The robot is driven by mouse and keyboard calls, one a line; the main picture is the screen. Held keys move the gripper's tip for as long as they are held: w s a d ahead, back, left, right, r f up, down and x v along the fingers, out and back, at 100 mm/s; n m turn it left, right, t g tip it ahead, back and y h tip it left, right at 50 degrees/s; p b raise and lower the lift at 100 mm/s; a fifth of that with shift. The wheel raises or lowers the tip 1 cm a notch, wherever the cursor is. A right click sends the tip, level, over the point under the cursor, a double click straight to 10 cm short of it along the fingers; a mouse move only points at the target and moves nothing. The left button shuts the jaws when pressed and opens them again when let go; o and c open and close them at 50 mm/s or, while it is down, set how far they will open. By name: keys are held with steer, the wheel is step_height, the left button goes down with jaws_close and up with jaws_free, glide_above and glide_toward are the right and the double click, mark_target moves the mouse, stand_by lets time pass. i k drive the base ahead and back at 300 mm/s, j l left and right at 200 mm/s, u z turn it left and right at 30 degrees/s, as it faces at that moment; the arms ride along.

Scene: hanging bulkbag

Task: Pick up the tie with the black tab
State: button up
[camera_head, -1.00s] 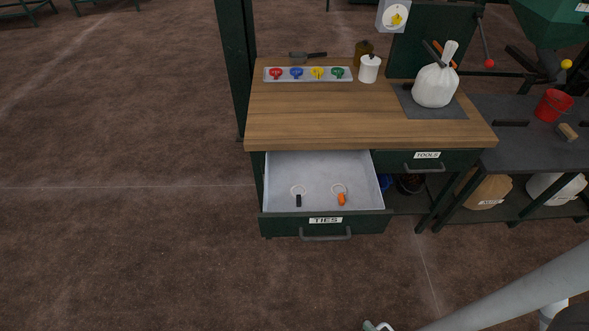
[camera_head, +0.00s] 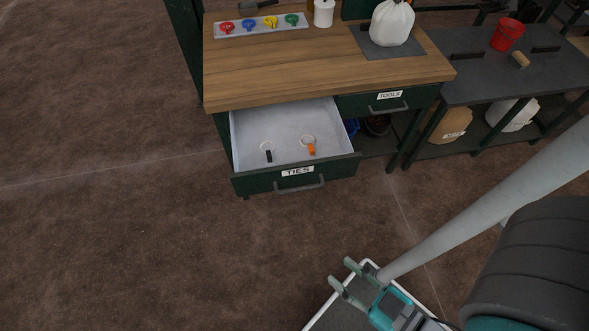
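The tie with the black tab (camera_head: 268,156) lies on the left of the floor of the open drawer (camera_head: 241,129) labelled TIES. Its pale loop lies behind the dark tab. A second tie with an orange tab (camera_head: 311,149) lies to its right, apart from it. My gripper (camera_head: 341,273) is at the bottom of the picture, in front of and below the drawer, well away from both ties. Its two fingers are spread apart with nothing seen between them.
The wooden bench top (camera_head: 290,70) overhangs the back of the drawer. A shut TOOLS drawer (camera_head: 386,101) is to the right. A white bag (camera_head: 391,24) and a tray (camera_head: 262,27) with coloured items stand on the bench. The floor left of the bench is clear.

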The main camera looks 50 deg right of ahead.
mark_target(268, 153)
steer(key=z, duration=1)
steer(key=j+u, duration=0.25)
steer(key=j, duration=0.15)
steer(key=i+j+u, duration=0.1)
steer(key=j+u, duration=0.15)
steer(key=i+j+u, duration=0.1)
steer(key=j+u, duration=0.15)
steer(key=j, duration=0.2)
steer(key=i+j+u, duration=0.2)
steer(key=j, duration=0.15)
steer(key=k, duration=0.1)
